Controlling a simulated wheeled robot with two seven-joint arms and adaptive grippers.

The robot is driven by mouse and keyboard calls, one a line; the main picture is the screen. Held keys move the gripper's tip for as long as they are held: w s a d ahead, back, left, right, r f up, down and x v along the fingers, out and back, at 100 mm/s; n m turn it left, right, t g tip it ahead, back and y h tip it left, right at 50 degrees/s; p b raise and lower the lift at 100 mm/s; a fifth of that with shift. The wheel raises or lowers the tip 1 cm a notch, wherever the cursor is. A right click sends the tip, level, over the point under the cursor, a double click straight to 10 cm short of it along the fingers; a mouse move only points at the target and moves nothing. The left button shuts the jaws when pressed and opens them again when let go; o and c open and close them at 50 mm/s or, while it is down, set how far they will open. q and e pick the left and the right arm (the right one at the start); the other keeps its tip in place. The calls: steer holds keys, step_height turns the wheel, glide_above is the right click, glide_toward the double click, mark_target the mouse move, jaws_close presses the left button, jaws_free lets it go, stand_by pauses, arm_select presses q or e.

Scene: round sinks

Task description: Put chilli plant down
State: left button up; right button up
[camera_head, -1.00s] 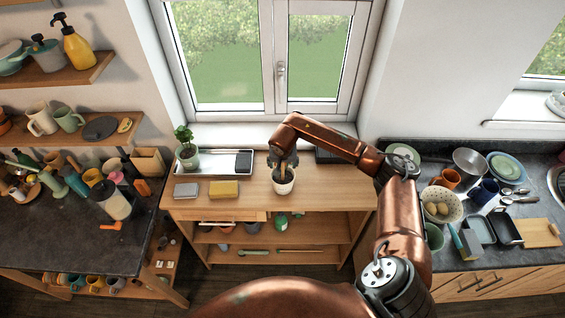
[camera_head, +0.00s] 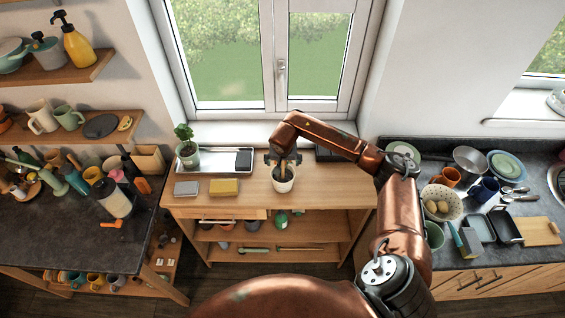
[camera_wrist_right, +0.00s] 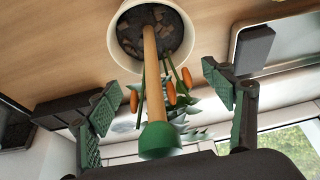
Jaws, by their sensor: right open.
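The chilli plant stands in a white pot (camera_head: 283,180) on the wooden table below the window. In the right wrist view, the pot (camera_wrist_right: 115,45) shows dark soil, a pale wooden stick with a green end (camera_wrist_right: 155,100), green leaves and orange chillies (camera_wrist_right: 171,92). My right gripper (camera_head: 284,161) is over the pot. In the right wrist view, its two green-padded fingers (camera_wrist_right: 168,88) are spread on either side of the stick and stems, apart from them. My left gripper is not in view.
A grey block (camera_head: 186,188) and a yellow sponge (camera_head: 224,187) lie near the front edge.

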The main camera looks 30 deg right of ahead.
steer(key=b+v, duration=0.3)
steer(key=v, duration=0.9)
